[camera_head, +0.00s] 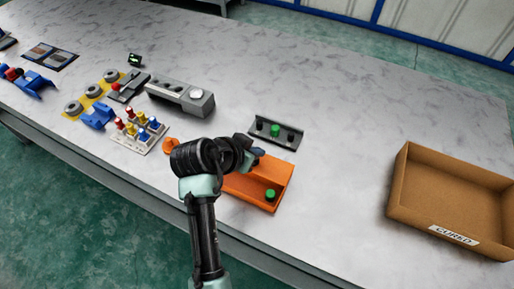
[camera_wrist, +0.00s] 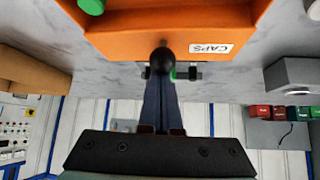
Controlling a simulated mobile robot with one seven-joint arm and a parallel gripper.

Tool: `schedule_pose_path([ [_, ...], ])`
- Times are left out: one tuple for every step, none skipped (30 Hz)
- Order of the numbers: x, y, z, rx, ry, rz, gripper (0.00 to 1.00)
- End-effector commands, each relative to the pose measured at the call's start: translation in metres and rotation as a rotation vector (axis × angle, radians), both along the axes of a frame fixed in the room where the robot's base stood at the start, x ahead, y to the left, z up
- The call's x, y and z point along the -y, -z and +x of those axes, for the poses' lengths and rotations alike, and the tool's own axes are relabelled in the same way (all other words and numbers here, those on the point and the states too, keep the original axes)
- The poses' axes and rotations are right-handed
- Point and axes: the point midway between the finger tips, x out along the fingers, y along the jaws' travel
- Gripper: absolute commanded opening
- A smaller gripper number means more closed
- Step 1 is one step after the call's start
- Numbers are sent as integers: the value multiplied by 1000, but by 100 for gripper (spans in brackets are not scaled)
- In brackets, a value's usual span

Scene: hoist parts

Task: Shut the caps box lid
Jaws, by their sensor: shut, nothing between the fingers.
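The orange caps box (camera_head: 284,183) stands near the front edge of the bench, partly hidden behind my arm in the head view. A green cap (camera_head: 270,195) shows in it, so it is at least partly uncovered. In the wrist view the orange panel (camera_wrist: 120,42) carries a white CAPS label (camera_wrist: 211,48), and a dark round knob (camera_wrist: 163,60) is at its edge. I cannot tell the lid's exact angle. My gripper (camera_wrist: 162,82) is shut and empty, its fingertips at or very close to the knob; contact is unclear. It also shows in the head view (camera_head: 257,153).
A dark grey holder with a green piece (camera_head: 275,131) lies just behind the box. A cardboard CURED box (camera_head: 400,197) stands to the right. A grey block (camera_head: 180,97) and a tray of coloured pieces (camera_head: 138,131) are to the left. Bench between the orange and cardboard boxes is clear.

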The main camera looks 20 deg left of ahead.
Motion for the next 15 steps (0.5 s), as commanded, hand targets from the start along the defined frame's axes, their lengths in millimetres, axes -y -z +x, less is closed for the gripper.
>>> schedule_pose_path([
  [-1, -1, -5, -2, -2, -2, 0],
  [-1, -1, -10, -4, -2, -3, 0],
  [-1, -3, -16, -3, -4, -3, 0],
  [-1, -3, -22, -4, -4, -3, 0],
  [-2, -3, -27, -5, -5, -2, 0],
  [-2, -3, -35, -5, -5, -2, 0],
  [-2, -3, -40, -6, -5, -2, 0],
  [-2, -3, -45, -5, -4, -2, 0],
  [-2, -2, -51, -4, -4, -3, 0],
  [-3, -2, -55, -4, -4, -2, 0],
  [-3, -2, -58, -3, -4, -1, 0],
  [-3, -2, -62, -3, -3, -1, 0],
  [-3, -1, -63, -2, -2, 0, 0],
  [-3, -1, -64, -1, -2, 0, 0],
  [-3, -1, -66, -1, -2, 0, 0],
])
